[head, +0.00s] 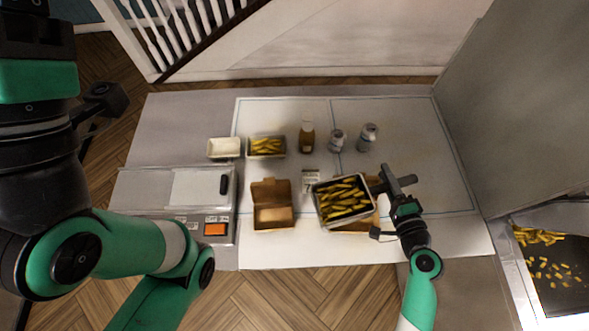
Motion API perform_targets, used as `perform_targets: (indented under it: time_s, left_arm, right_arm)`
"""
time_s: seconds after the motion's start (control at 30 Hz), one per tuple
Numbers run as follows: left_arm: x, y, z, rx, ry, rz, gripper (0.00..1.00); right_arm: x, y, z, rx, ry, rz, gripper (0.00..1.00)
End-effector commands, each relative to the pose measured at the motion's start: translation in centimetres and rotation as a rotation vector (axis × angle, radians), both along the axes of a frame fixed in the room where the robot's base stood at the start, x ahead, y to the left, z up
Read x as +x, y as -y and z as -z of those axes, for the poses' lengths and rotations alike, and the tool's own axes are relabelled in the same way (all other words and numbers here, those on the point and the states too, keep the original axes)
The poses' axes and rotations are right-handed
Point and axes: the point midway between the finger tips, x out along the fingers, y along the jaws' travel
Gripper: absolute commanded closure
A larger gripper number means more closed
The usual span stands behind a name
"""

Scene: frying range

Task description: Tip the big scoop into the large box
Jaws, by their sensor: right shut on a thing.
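The big scoop (316,205) is a metal tray full of fries, right of the middle in the head view. My right gripper (392,188) is shut on its dark handle (374,184). The scoop is over a brown cardboard box (372,222), apparently the large box, and hides most of it. Fries (341,198) lie in the scoop. I cannot tell its exact tilt or height. A smaller brown box (272,217) stands open to the left. A dark part of my left arm shows at the upper left (103,98); its jaw opening is unclear.
A tray of fries (266,146) and a pale tray (223,147) stand behind, with a bottle (307,138) and two shakers (368,137) (337,140). A scale-like unit (205,188) is at left. Loose fries (550,268) lie in a fryer area at right.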

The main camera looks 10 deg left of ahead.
Motion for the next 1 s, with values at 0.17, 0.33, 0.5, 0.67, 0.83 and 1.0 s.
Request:
perform_targets:
  time_s: [0.17, 0.33, 0.5, 0.67, 0.83, 1.0]
  left_arm:
    - [0.0, 0.1, 1.6, 0.000, 0.000, 0.003, 0.50]
    - [0.0, 0.1, 2.2, 0.000, 0.000, 0.003, 0.50]
    - [0.0, 0.1, 2.3, 0.000, 0.000, 0.003, 0.50]
    - [0.0, 0.1, 2.4, 0.000, 0.000, 0.001, 0.50]
    - [0.0, 0.1, 3.7, 0.000, 0.000, 0.001, 0.50]
    - [0.0, 0.1, 5.9, 0.000, 0.000, 0.001, 0.50]
  right_arm:
    - [-1.0, 9.0, 2.2, 0.001, 0.005, 0.172, 1.00]
    - [-2.2, 13.7, 3.1, -0.001, 0.008, 0.265, 1.00]
    - [-2.7, 15.7, 3.3, -0.002, 0.011, 0.305, 1.00]
    - [-2.7, 15.8, 3.4, -0.002, 0.013, 0.306, 1.00]
    - [-2.7, 15.8, 4.8, -0.002, 0.013, 0.305, 1.00]
    - [-2.7, 15.8, 7.3, -0.003, 0.012, 0.305, 1.00]
